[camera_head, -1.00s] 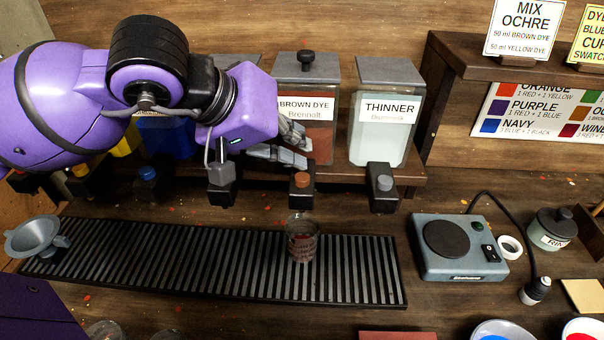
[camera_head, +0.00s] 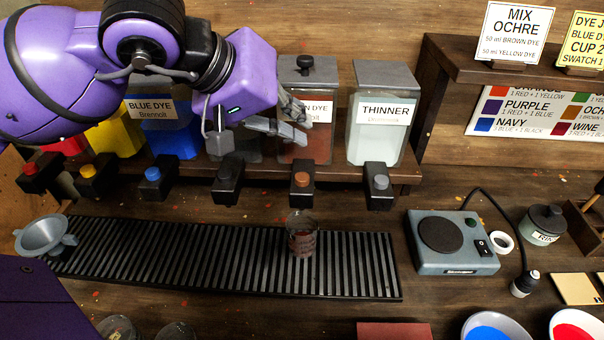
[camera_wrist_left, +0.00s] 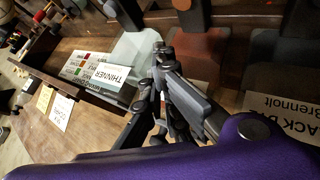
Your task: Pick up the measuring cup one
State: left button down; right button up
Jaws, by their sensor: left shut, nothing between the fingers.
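A small clear measuring cup (camera_head: 302,238) with brownish-red contents stands upright on the dark slatted drip tray (camera_head: 150,262). It is below the brown dye tap (camera_head: 301,182). Whether this is measuring cup one I cannot tell, as no number is readable. My left gripper (camera_head: 299,123) is shut and empty in front of the brown dye container, well above and behind the cup and apart from it. Its closed fingers (camera_wrist_left: 162,65) also show in the left wrist view, where I cannot make out the cup. My right gripper is not in view.
Dye containers with taps line the back, with a thinner container (camera_head: 384,145) at the right end. A grey funnel (camera_head: 43,236) sits at the tray's left end. A hotplate-like device (camera_head: 452,243) with a cable stands right of the tray. Dishes of dye are at the lower right.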

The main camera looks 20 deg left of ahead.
aim_at(302, 228)
jog(key=k, duration=1.5)
